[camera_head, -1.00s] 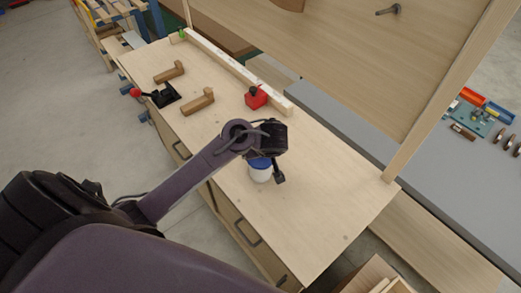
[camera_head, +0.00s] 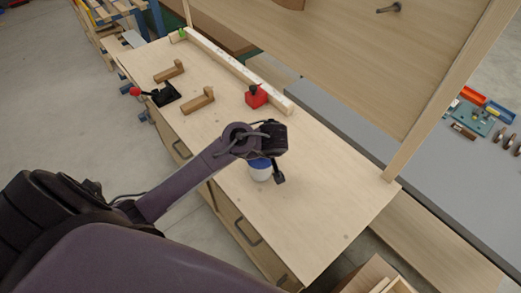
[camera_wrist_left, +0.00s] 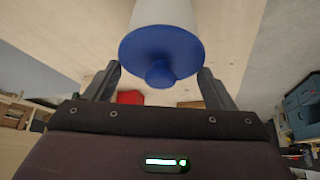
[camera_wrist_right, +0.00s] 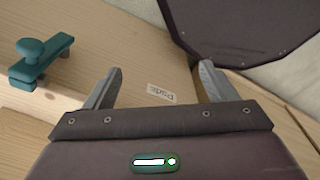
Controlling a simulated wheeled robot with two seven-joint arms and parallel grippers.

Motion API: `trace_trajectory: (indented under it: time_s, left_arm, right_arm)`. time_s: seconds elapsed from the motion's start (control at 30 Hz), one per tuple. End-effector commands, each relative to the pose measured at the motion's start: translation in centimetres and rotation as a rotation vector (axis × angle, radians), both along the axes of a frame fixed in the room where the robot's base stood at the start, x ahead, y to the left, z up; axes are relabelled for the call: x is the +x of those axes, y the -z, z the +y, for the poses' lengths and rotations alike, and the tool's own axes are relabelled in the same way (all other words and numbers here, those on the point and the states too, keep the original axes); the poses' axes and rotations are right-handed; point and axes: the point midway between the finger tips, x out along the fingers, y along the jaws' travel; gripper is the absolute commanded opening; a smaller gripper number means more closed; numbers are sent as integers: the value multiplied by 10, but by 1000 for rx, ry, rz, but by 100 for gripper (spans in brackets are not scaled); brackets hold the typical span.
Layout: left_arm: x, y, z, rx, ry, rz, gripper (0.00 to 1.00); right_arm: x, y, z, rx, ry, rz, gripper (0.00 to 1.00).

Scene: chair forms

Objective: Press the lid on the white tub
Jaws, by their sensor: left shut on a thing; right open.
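The white tub (camera_head: 260,175) stands on the wooden bench top under my left gripper (camera_head: 271,170). The blue lid (camera_head: 257,163) sits at the top of the tub. In the left wrist view the round blue lid (camera_wrist_left: 148,48) has a blue knob, and the white tub (camera_wrist_left: 162,12) is directly behind it. My left gripper (camera_wrist_left: 160,78) is shut on the lid, with one finger at each side of its rim. Whether the lid is fully seated cannot be told. My right gripper (camera_wrist_right: 155,85) is open and empty, and is out of the head view.
Two wooden L-shaped blocks (camera_head: 199,101), a red block (camera_head: 255,96) and a black device with a red knob (camera_head: 163,95) stand farther back on the bench (camera_head: 315,225). The bench's near right part is clear. A teal clamp (camera_wrist_right: 40,60) shows beside my right gripper.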

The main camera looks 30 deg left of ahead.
Motion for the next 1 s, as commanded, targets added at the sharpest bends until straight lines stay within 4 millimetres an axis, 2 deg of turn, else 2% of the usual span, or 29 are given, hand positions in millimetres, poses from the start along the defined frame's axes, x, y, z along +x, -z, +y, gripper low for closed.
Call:
trace_trajectory:
  time_s: [0.2, 0.23, 0.4, 0.77, 1.0]
  left_arm:
    - [0, 0, 0, -1, 0, -1, 56]
    - [0, 0, 0, -1, 0, -1, 78]
    - [0, 0, 0, -1, 0, -1, 100]
    - [0, -1, 0, -1, 0, -1, 100]
    - [0, -16, 0, -1, -1, -1, 100]
  right_arm:
    - [0, 0, 0, 0, 0, 0, 78]
    - [0, 0, 0, 0, 0, 0, 78]
    - [0, 0, 0, 0, 0, 0, 78]
    - [0, -1, 0, 0, 0, 0, 78]
    - [0, -15, 0, 0, 0, 0, 78]
